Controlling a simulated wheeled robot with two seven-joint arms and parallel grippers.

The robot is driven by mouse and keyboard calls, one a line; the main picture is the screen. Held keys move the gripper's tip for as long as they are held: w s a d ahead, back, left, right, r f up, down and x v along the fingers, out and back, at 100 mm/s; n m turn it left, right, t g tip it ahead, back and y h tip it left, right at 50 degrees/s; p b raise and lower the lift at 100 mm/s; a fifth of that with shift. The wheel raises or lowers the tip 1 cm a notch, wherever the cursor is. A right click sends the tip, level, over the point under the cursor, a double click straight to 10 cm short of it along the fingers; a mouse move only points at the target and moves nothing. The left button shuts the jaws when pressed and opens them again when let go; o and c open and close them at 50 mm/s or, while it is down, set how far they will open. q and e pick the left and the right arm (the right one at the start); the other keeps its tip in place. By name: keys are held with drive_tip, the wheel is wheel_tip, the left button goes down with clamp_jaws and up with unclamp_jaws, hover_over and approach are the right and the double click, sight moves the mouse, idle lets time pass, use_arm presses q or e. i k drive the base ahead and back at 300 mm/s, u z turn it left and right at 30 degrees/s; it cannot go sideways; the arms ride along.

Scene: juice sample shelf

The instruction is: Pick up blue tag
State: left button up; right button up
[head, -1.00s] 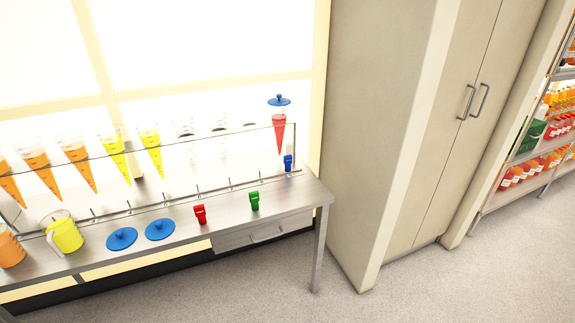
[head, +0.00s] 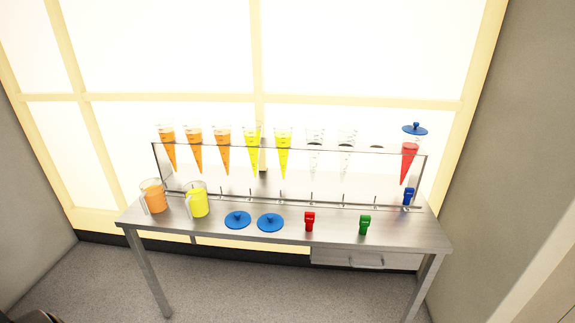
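The blue tag (head: 408,196) is at the right end of the rack on the metal table, below the cone of red juice (head: 409,163). It looks attached to a small peg of the rack's lower rail, but the contact is too small to make out. A red tag (head: 309,221) and a green tag (head: 364,225) stand on the tabletop near its front edge, left of the blue tag. Neither of my grippers is in view.
The clear rack (head: 290,148) holds cones of orange, yellow and red juice and some empty ones. Orange (head: 154,196) and yellow (head: 198,201) jugs and two blue lids (head: 238,220) stand on the table (head: 160,228).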

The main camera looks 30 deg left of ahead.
sight(408, 193)
drive_tip(key=z, duration=1.25)
drive_tip(key=i, duration=2.65)
drive_tip(key=u, duration=1.4)
